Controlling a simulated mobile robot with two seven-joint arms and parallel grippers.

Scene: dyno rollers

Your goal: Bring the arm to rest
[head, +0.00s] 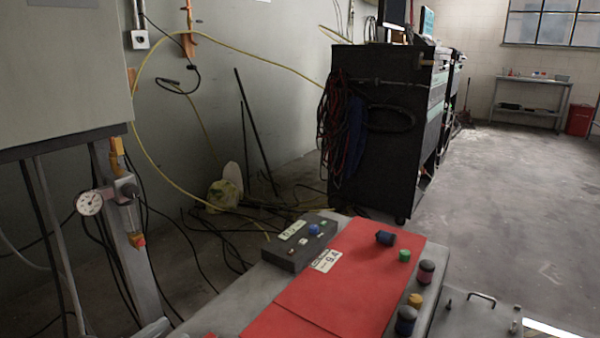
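Neither of my grippers nor any part of my arms shows in the head view. A grey bench (243,306) with a red mat (345,290) is at the bottom centre. On the mat's right side are a dark blue cylinder (386,238) lying down and a small green piece (404,256). Along the right edge stand a dark jar with a reddish band (426,272), a yellow piece (415,300) and a dark blue-grey jar (405,321).
A dark control box (299,241) with a blue knob sits at the bench's back left. A black cabinet (375,130) with hanging cables stands behind. A gauge (90,203) is on a post at left. A metal plate (470,317) is at lower right. Open floor (520,210) lies to the right.

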